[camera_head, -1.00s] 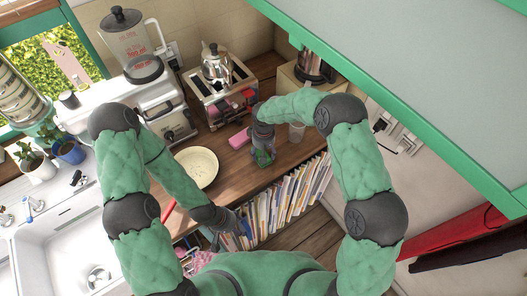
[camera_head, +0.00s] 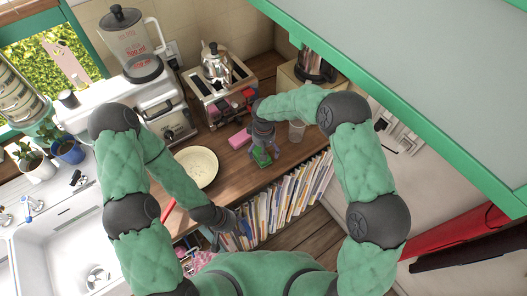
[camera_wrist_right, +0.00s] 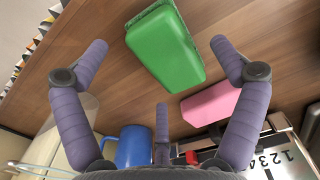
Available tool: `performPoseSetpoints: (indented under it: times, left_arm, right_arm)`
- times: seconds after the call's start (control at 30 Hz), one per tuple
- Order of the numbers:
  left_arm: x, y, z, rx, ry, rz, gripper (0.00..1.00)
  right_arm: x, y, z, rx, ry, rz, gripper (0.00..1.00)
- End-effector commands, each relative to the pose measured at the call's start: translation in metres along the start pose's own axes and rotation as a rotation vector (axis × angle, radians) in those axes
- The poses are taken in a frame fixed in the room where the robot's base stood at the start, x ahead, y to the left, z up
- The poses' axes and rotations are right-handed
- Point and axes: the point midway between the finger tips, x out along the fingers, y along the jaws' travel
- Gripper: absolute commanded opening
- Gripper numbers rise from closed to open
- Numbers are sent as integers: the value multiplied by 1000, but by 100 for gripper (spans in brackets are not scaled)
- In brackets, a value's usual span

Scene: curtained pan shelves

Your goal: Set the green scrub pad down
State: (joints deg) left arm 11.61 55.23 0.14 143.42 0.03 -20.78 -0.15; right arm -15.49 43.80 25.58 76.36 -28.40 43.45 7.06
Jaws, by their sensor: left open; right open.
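The green scrub pad (camera_head: 262,157) lies on the wooden counter (camera_head: 232,175). In the right wrist view the pad (camera_wrist_right: 166,45) shows beyond the spread fingers, with wood around it. My right gripper (camera_head: 263,146) is over the pad, pointing down at the counter. In the right wrist view this gripper (camera_wrist_right: 158,62) is open, its fingers apart from the pad and holding nothing. My left gripper (camera_head: 227,220) is open, low by the counter's front edge near the books, far from the pad.
A pink block (camera_head: 240,138) lies just beside the green pad. A cream plate (camera_head: 197,167) is to the left, a clear cup (camera_head: 296,130) to the right. A toaster (camera_head: 220,95) with a kettle (camera_head: 215,65) stands behind. Books (camera_head: 285,198) line the shelf below.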

Motion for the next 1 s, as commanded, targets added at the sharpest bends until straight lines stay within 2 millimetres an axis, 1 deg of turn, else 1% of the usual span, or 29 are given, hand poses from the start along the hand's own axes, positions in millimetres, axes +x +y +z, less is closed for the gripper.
performPoseSetpoints:
  times: [0.03, 0.3, 0.4, 0.5, 0.7, 1.0]
  left_arm:
    - [0, 0, 0, 0, 0, 0, 59]
    - [0, 0, 0, 0, 0, 0, 59]
    - [0, 0, 0, 0, 0, 0, 59]
    - [0, 0, 0, 0, 0, 0, 59]
    - [0, 0, 0, 0, 0, 0, 59]
    - [0, 0, 0, 0, 0, 0, 59]
  right_arm:
    - [-11, 0, -1, 0, 3, 0, 95]
    - [-65, 0, -1, 0, 4, 1, 95]
    - [-80, 0, -1, 0, 3, 0, 95]
    - [-91, 0, 0, 0, 2, 0, 95]
    - [-102, 0, 0, 0, 0, 0, 95]
    - [-102, 0, 0, 0, 0, 0, 95]
